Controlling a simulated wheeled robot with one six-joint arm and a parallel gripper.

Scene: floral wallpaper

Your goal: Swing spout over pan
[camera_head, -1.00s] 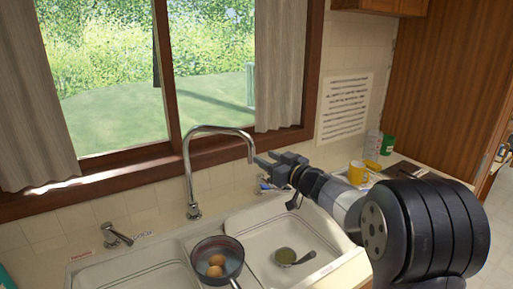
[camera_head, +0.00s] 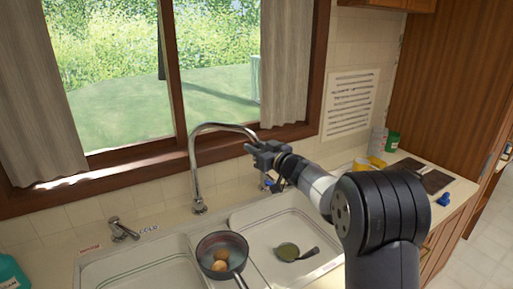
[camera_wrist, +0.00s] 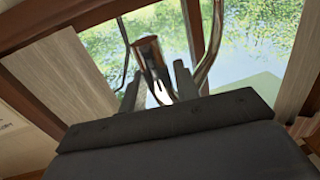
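The chrome spout (camera_head: 196,165) arches up behind the sink, and its free end bends right to my gripper (camera_head: 254,149). In the wrist view the spout's end (camera_wrist: 148,48) shows beyond and between the two fingers of my gripper (camera_wrist: 158,84). The fingers are apart, with the spout's end section between them and some gap visible; I cannot tell whether either finger touches it. The dark pan (camera_head: 233,243) holds two brown eggs and sits near the divider between the basins, below and left of my gripper.
The right basin (camera_head: 315,232) holds a ladle (camera_head: 290,251). A tap handle (camera_head: 124,229) stands left of the spout. A yellow mug (camera_head: 361,165) and a green container (camera_head: 393,141) are on the right counter. The window (camera_head: 120,70) is behind the spout.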

